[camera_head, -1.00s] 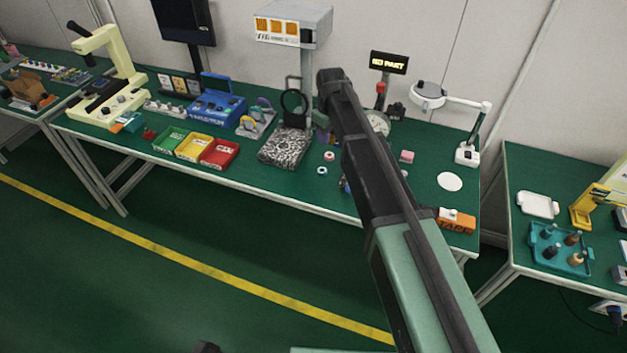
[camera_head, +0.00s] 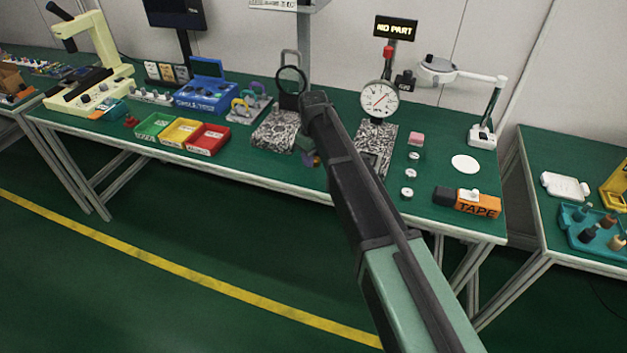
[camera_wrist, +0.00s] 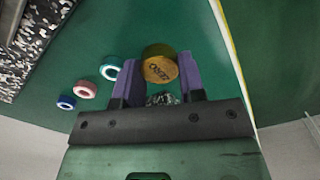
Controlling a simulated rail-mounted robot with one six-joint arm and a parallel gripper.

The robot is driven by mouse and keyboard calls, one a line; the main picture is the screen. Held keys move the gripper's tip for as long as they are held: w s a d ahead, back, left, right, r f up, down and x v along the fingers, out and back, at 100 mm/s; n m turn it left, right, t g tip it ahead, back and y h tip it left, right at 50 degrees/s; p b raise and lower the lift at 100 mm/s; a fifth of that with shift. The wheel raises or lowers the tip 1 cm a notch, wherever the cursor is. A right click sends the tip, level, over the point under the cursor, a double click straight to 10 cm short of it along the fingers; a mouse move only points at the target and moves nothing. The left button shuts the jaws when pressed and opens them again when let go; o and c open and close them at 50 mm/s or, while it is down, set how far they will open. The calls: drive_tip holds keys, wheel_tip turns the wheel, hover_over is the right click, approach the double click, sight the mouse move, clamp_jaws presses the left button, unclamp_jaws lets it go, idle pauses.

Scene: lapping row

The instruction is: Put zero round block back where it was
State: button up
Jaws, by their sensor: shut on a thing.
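The zero round block (camera_wrist: 160,68) is a short gold-brown disc with dark lettering on its face. In the wrist view it sits between the two purple fingers of my gripper (camera_wrist: 158,78), which is shut on it. In the head view my gripper (camera_head: 311,157) is mostly hidden behind my arm, near the table's front edge; whether the block touches the table cannot be told. The dial gauge (camera_head: 379,99) stands on a speckled plate (camera_head: 388,143) to the right of my gripper. Its sign (camera_head: 395,28) reads NO PART.
Several small round pieces stand right of the speckled plate, including a white-topped one (camera_head: 407,191); the wrist view shows a pink ring (camera_wrist: 85,90) and a blue ring (camera_wrist: 66,102). An orange tape box (camera_head: 478,203) lies at the right. A ring-topped stand (camera_head: 291,80) is behind my gripper.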

sight(314, 174)
drive_tip(key=shift+f+b, duration=2.25)
drive_tip(key=shift+b, duration=0.05)
drive_tip(key=o, duration=1.1)
drive_tip(key=shift+r, duration=0.1)
drive_tip(key=shift+c, duration=0.2)
wheel_tip(314, 174, up, 13)
drive_tip(key=p, duration=1.3)
drive_tip(key=shift+f, duration=0.25)
drive_tip(key=s+d+m, duration=0.4)
drive_tip(key=s+d, duration=0.6)
drive_tip(key=s, duration=0.3)
drive_tip(key=s+d+m, duration=0.5)
drive_tip(key=s+d, duration=0.5)
drive_tip(key=s, duration=0.3)
drive_tip(key=shift+s+d+m, duration=0.15)
drive_tip(key=shift+d+m, duration=0.15)
drive_tip(key=shift+d, duration=0.1)
